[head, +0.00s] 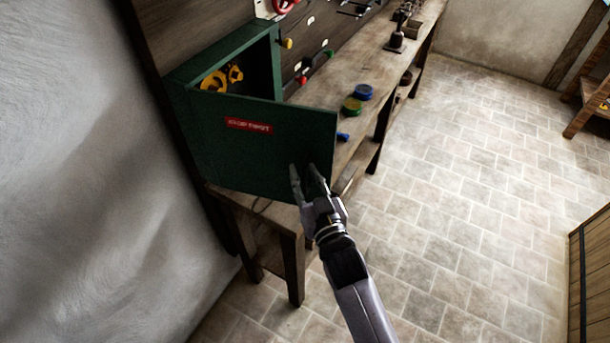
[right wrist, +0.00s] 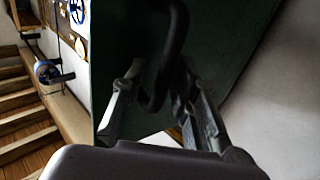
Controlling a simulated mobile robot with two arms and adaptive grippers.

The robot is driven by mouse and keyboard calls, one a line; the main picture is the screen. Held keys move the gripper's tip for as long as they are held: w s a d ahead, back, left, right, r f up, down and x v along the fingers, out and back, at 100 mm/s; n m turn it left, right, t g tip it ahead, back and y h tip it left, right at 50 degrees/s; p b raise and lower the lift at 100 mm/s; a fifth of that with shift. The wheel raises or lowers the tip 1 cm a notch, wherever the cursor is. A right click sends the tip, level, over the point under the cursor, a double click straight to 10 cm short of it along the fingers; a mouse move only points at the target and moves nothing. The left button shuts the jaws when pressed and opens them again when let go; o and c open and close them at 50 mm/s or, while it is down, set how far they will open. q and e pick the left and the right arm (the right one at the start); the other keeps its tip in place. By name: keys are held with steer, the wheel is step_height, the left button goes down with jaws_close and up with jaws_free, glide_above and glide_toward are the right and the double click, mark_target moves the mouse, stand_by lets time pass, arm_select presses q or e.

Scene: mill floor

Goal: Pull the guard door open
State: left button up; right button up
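The guard door (head: 235,150) is a dark green panel with a red label (head: 249,124). It stands swung out from a green box (head: 235,52) on the workbench, and yellow gears (head: 221,78) show inside. My right gripper (head: 305,178) is at the door's lower right part. In the right wrist view, a dark curved handle (right wrist: 176,38) on the door lies between the fingers of my right gripper (right wrist: 160,85). The fingers are spread, with a gap beside the handle; any light contact is too dark to tell. My left gripper is out of view.
The wooden workbench (head: 340,80) runs along the wall and holds a blue disc (head: 363,92) and a green and yellow one (head: 352,106). A plaster wall (head: 70,170) is close on the left.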

stand_by(0.3)
steer(key=v, duration=1.2)
steer(key=shift+a, duration=0.1)
